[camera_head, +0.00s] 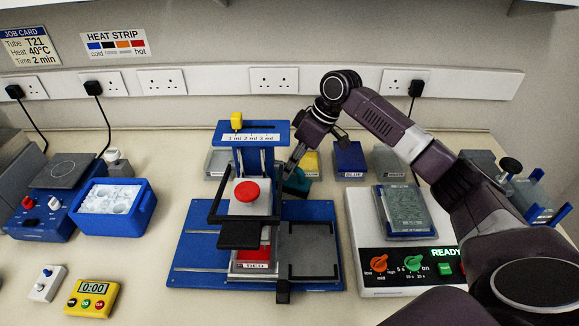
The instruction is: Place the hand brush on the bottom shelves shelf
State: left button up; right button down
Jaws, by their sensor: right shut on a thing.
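My right gripper (293,165) reaches in from the right over the back of the bench, pointing down and left. It is shut on a dark teal thing (298,183), partly hidden behind the blue dispensing stand. I cannot tell whether this is the hand brush; no bristles or handle can be made out. No shelves are visible in the head view. My left gripper is not in view.
The blue stand (200,250) with a red button (247,190) is close to my gripper. Colour-labelled boxes, including a blue one (350,156), line the back. A white heating device (362,235) stands right, a blue ice box (143,215) left. A yellow timer (92,298) lies front left.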

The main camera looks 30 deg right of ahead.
jog(key=c, duration=2)
grip_release()
jog(key=shift+o, duration=0.2)
